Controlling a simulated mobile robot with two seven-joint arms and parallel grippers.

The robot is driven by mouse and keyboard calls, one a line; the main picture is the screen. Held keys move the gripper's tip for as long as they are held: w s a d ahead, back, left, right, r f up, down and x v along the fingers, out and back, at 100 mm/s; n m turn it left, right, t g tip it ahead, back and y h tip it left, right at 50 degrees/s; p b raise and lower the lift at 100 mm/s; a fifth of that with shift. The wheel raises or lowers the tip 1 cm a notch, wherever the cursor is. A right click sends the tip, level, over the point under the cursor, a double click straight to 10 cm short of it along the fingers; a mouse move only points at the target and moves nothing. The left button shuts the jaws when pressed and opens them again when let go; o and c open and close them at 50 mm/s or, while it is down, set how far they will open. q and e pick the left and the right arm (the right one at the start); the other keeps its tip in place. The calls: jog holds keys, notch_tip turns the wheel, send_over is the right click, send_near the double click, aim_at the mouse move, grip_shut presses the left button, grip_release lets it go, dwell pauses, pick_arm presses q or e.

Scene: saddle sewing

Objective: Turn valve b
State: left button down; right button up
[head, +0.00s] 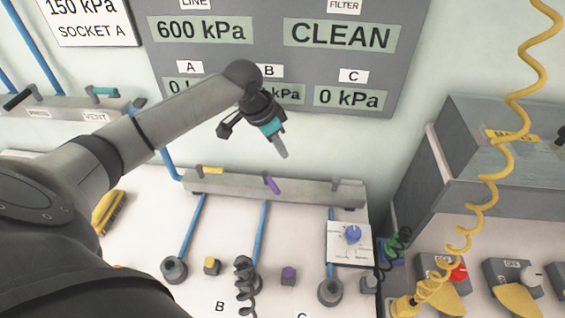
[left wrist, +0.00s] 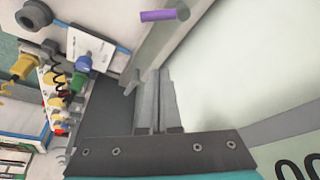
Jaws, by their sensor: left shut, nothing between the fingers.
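The grey manifold bar (head: 235,184) at the wall carries three levers: a yellow one (head: 210,170) at left, a purple one (head: 271,185) in the middle and a grey one (head: 347,182) at right. The purple lever slants across the bar; no letter shows beside it. My left gripper (head: 282,152) is shut and empty, above and just behind the purple lever, apart from it. In the left wrist view the purple lever (left wrist: 163,15) lies beyond the shut fingertips (left wrist: 158,78). My right gripper is out of view.
The gauge panel (head: 405,60) reads 600 kPa on the line and 0 kPa at C; my arm partly covers A and B. Blue hoses (head: 262,225) run down from the manifold. A coiled yellow hose (head: 497,165) hangs at right.

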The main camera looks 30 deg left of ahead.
aim_at(272, 186)
pick_arm(q)
jog(key=b+x, duration=0.1)
jog(key=x, duration=0.8)
jog(key=shift+d+f, duration=0.15)
jog(key=shift+f, duration=0.2)
jog(key=s, duration=0.1)
jog(key=s+a+p, duration=0.1)
jog(key=shift+s+a+f, duration=0.25)
jog(key=shift+s+f, duration=0.05)
jog(key=shift+s+a+f, duration=0.15)
jog(key=shift+s+a, duration=0.05)
jog(key=shift+s, duration=0.25)
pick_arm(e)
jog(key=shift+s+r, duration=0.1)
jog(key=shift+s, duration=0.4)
pick_arm(q)
jog(key=shift+s+a, duration=0.1)
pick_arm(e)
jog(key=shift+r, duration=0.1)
pick_arm(q)
jog(key=shift+s+m+p, duration=0.1)
jog(key=shift+m+p, duration=0.3)
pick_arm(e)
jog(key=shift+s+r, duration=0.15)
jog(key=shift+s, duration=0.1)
